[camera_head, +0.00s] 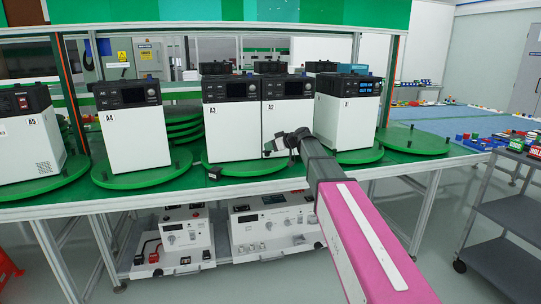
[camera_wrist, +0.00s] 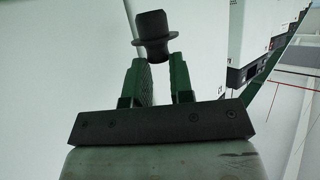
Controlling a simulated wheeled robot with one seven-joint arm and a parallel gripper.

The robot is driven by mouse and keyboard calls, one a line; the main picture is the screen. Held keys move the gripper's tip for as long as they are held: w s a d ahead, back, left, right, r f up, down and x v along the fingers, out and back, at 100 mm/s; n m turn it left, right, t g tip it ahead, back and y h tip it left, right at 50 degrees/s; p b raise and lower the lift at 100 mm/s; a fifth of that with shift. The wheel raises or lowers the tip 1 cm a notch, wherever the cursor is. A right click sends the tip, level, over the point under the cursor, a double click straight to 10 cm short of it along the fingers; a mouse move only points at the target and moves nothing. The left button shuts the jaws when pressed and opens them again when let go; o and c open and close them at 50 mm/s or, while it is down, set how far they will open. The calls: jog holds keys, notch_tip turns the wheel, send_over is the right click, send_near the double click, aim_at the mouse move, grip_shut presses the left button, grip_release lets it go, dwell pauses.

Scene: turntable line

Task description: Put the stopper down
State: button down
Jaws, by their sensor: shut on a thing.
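The stopper (camera_wrist: 152,32) is a black, flanged, round piece. In the wrist view it sits at the tips of my gripper (camera_wrist: 158,65), whose two green fingers are shut on its lower part. In the head view my gripper (camera_head: 278,145) is in front of the white units A3 (camera_head: 232,130) and A2 (camera_head: 285,115), above the front part of their green turntable (camera_head: 240,168). The stopper is too small there to make out clearly. A small black block (camera_head: 214,173) is at that turntable's front edge.
Units A5 (camera_head: 32,140), A4 (camera_head: 135,135) and another white unit (camera_head: 345,120) stand on neighbouring green turntables. White instruments (camera_head: 185,235) are on the shelf below. A grey cart (camera_head: 505,205) stands at the right.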

jog(key=shift+f, duration=1.95)
jog(key=shift+f, duration=0.1)
jog(key=c, duration=1)
grip_release()
jog(key=v, duration=1.2)
jog(key=s+d+f+m+g+h, duration=0.25)
jog(key=s+f, duration=0.35)
jog(key=f, duration=0.4)
jog(key=s+d+f+m+g+h, duration=0.1)
jog(key=s+d+f+m+h, duration=0.15)
jog(key=s+f, duration=0.55)
jog(key=s+d+f+m+g+h, duration=0.1)
jog(key=s+d+f+m+h, duration=0.2)
jog(key=s+f, duration=0.4)
jog(key=s+d+f+m+g+h, duration=0.2)
jog(key=s+d+f+m+h, duration=0.2)
jog(key=s+f, duration=0.4)
jog(key=shift+s+d, duration=0.45)
jog(key=shift+d, duration=0.2)
